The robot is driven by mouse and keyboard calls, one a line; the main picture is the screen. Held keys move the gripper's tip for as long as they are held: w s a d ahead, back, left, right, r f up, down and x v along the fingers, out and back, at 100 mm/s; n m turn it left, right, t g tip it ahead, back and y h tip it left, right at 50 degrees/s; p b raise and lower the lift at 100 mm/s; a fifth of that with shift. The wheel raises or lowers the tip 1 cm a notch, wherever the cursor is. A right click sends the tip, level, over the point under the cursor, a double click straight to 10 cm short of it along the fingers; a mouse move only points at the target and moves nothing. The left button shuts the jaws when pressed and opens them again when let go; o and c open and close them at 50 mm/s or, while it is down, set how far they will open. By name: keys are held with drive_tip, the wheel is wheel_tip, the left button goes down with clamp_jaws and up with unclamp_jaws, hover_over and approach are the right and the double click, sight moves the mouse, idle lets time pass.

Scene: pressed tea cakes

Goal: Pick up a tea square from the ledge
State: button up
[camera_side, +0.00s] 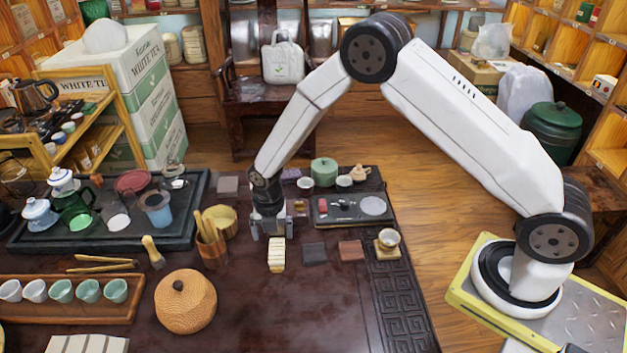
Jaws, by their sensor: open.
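A dark flat square (314,253) and a reddish-brown flat square (351,250) lie on the dark carved table (300,310); they look like pressed tea squares. Another dark square (228,185) lies farther back, beside the large tray. My gripper (272,234) points down over the table, open, left of the first two squares and apart from them. A cream ribbed block (277,254) lies just in front of its fingers; whether they touch cannot be told. I cannot tell which surface is the ledge.
A bamboo tool cup (212,250) stands close to my gripper's left. A small dark tray (322,219) with small items lies behind right, and a small cup (389,238) stands right. A round woven pot (186,302) is front left. The table's front middle is clear.

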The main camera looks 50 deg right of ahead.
sight(276, 254)
drive_tip(key=shift+f, duration=1.05)
drive_tip(key=shift+s+f, duration=0.15)
drive_tip(key=shift+f, duration=2.45)
drive_tip(key=c, duration=1.3)
